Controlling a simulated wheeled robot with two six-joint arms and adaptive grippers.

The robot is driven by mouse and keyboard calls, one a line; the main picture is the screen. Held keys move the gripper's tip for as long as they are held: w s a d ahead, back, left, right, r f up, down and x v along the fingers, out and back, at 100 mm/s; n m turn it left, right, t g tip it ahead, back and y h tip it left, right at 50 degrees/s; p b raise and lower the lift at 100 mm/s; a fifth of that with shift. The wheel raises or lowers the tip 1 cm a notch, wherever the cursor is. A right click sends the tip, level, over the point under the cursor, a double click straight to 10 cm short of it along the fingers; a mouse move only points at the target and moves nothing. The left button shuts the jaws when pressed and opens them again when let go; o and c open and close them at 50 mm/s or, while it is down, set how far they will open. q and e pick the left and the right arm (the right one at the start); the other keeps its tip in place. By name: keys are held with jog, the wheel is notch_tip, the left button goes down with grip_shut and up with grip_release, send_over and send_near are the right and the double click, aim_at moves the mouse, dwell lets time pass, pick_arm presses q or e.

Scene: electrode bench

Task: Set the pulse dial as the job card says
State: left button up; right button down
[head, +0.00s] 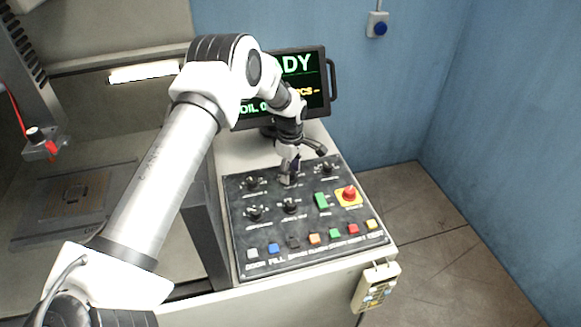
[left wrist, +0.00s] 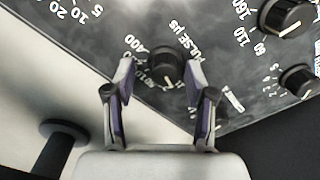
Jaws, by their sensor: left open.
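The pulse dial (left wrist: 167,66) is a black round knob labelled PULSE µs in the left wrist view. A 400 mark shows beside it; the smaller marks are hard to read, and I cannot read its setting surely. My left gripper (left wrist: 161,78) is open, its two fingertips on either side of the dial with visible gaps. In the head view my left gripper (head: 288,180) points down over the upper middle of the control panel (head: 240,235) and hides most of that dial. No job card is readable. My right gripper is not in view.
Other black knobs stand close by: upper left (head: 252,184), lower left (head: 256,213), lower middle (head: 290,206) and upper right (head: 327,168). A red emergency button (head: 349,193) is at the right. A monitor (head: 318,92) stands behind, partly covered by my arm. A pendant (head: 376,288) hangs in front.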

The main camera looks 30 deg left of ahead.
pick_arm(q)
jog(key=shift+s+d+r, duration=0.25)
jog(key=shift+r, duration=0.05)
jog(key=shift+c, duration=0.3)
jog(key=shift+s+d+r, duration=0.1)
jog(key=shift+s, duration=0.05)
jog(key=c, duration=0.6)
grip_shut()
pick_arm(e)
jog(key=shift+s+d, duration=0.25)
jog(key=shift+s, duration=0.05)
